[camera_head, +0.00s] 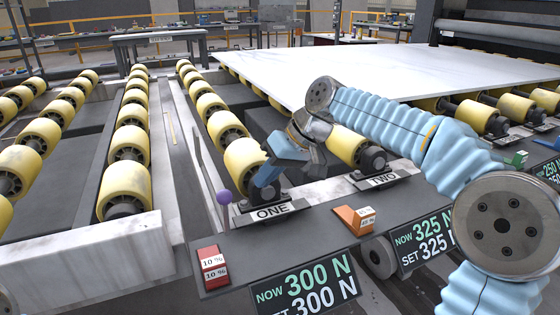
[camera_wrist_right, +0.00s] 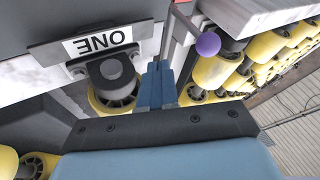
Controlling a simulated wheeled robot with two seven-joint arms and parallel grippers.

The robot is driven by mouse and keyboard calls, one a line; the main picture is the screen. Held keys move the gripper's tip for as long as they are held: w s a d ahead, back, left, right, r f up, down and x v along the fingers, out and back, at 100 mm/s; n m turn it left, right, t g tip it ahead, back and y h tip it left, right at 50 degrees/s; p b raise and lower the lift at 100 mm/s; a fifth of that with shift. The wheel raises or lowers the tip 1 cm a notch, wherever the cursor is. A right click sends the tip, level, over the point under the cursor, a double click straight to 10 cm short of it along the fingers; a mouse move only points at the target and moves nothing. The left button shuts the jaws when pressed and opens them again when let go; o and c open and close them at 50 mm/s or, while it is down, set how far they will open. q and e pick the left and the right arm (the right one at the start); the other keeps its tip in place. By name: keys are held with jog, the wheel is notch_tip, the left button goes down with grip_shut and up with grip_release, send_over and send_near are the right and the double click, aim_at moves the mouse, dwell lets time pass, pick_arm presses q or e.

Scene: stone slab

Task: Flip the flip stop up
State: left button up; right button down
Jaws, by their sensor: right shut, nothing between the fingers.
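A purple ball knob (camera_head: 224,197) sits at the near end of a thin grey bar (camera_head: 207,168), beside the first roller row. I take this to be the flip stop; the bar slants away from the knob toward the far left. In the right wrist view the knob (camera_wrist_right: 208,44) is right of my fingertips. My right gripper (camera_head: 264,183) is shut and empty, with its blue fingers over the roller bearing by the ONE plate, right of the knob and apart from it. The closed fingers also show in the wrist view (camera_wrist_right: 157,72). My left gripper is not in view.
Yellow rollers (camera_head: 123,190) run in rows at left. A white stone slab (camera_head: 400,75) lies behind my right arm. The ONE plate (camera_head: 272,212), a red block (camera_head: 212,266), an orange wedge (camera_head: 350,220) and force displays (camera_head: 305,290) line the front ledge.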

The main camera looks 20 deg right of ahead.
jog(key=shift+s+a+f, duration=0.1)
jog(key=shift+a+f, duration=0.1)
jog(key=shift+a, duration=0.9)
jog(key=shift+s+a+f, duration=0.1)
jog(key=shift+a+f, duration=0.05)
jog(key=shift+a, duration=0.9)
